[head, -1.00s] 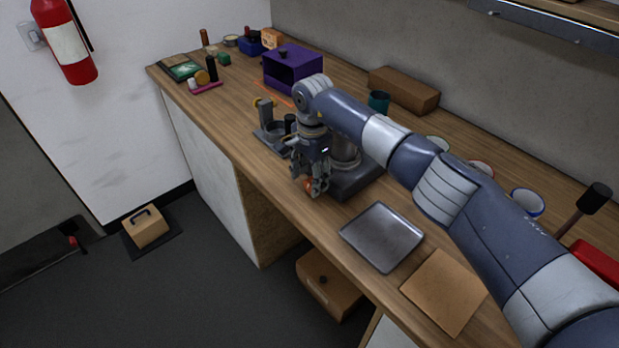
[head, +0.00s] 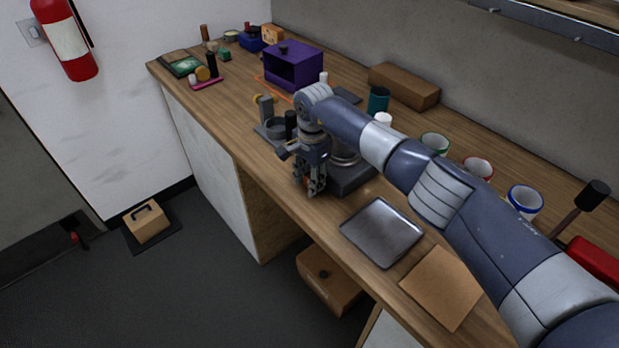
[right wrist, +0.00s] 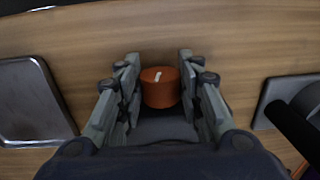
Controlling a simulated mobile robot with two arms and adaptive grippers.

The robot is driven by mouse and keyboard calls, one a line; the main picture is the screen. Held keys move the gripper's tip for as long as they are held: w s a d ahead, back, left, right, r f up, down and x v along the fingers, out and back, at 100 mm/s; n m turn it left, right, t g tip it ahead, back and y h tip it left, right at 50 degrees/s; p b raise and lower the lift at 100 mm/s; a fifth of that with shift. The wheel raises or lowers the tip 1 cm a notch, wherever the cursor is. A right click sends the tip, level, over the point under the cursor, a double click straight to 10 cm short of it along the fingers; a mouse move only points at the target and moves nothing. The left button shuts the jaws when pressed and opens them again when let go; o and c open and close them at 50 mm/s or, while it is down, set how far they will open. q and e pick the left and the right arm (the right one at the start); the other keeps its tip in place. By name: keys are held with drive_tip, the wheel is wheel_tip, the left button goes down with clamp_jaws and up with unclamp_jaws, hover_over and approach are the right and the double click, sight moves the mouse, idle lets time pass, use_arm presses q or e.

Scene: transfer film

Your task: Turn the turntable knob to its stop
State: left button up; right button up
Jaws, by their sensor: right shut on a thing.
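The orange turntable knob (right wrist: 160,88) shows in the right wrist view, with a short white mark on its top, tilted slightly off the vertical of the picture. My right gripper (right wrist: 158,84) is shut on the knob, one finger on each side. In the head view the right gripper (head: 313,188) points down at the bench's front edge and hides most of the knob. The turntable's dark grey base (head: 352,181) sits just behind and right of the fingers; my arm covers much of it. My left gripper is not in view.
A metal tray (head: 382,233) and a brown board (head: 442,287) lie to the right. A dark stand (head: 268,128) is close on the left. Cups with green, red and blue (head: 525,201) rims stand behind my arm. A purple box (head: 293,66) stands farther back.

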drive_tip(key=shift+d+t, duration=0.15)
drive_tip(key=shift+t, duration=0.15)
drive_tip(key=shift+y, duration=0.3)
drive_tip(key=shift+f+t+y+b, duration=0.1)
drive_tip(key=shift+t+y+b, duration=0.2)
drive_tip(key=shift+t+b, duration=0.25)
drive_tip(key=t+y+b, duration=0.1)
drive_tip(key=b, duration=0.1)
drive_tip(key=t+b, duration=0.1)
drive_tip(key=b, duration=0.2)
drive_tip(key=shift+s+d+f+y, duration=0.15)
drive_tip(key=shift+s+f+y, duration=0.05)
drive_tip(key=shift+y, duration=0.2)
drive_tip(key=shift+r+t+b, duration=0.2)
drive_tip(key=shift+t+b, duration=0.25)
drive_tip(key=o, duration=1.1)
drive_tip(key=shift+c, duration=0.2)
drive_tip(key=shift+s, duration=0.1)
